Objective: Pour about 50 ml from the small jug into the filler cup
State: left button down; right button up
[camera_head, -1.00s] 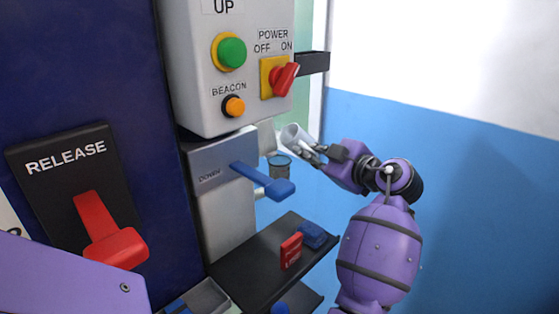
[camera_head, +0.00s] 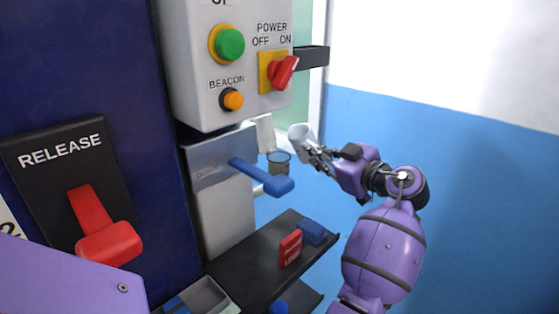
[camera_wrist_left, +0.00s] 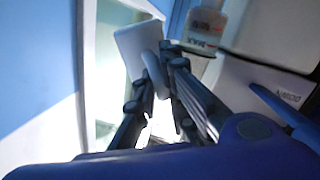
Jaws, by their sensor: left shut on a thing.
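The small white jug (camera_head: 299,132) is in my left gripper (camera_head: 314,152), right of the control box. The fingers are shut on its side. In the left wrist view the jug (camera_wrist_left: 135,48) shows as a pale piece between the fingers. The filler cup (camera_head: 279,168), grey and see-through with a dark rim, stands just below and left of the jug, apart from it. In the left wrist view a clear vessel with MAX lettering (camera_wrist_left: 207,22), which looks like this cup, is at the top. The liquid level cannot be told. My right gripper is not in view.
A blue lever (camera_head: 265,178) juts out in front of the cup. A dark shelf (camera_head: 248,280) below holds a red box (camera_head: 290,248) and a blue item (camera_head: 312,231). The control box (camera_head: 200,95) and red release lever (camera_head: 105,235) are left.

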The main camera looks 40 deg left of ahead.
pick_arm(q)
jog(key=shift+w+d+f+m, duration=0.1)
jog(key=shift+w+f+m, duration=0.15)
jog(key=shift+f, duration=0.15)
jog(key=shift+w+d+f+m, duration=0.1)
jog(key=shift+f+m, duration=0.15)
jog(key=shift+f, duration=0.1)
jog(key=w+m, duration=0.1)
jog(key=m, duration=0.1)
jog(key=w+d+m+y+b, duration=0.1)
jog(key=m, duration=0.1)
jog(key=shift+w+f, duration=0.1)
jog(key=shift+f, duration=0.1)
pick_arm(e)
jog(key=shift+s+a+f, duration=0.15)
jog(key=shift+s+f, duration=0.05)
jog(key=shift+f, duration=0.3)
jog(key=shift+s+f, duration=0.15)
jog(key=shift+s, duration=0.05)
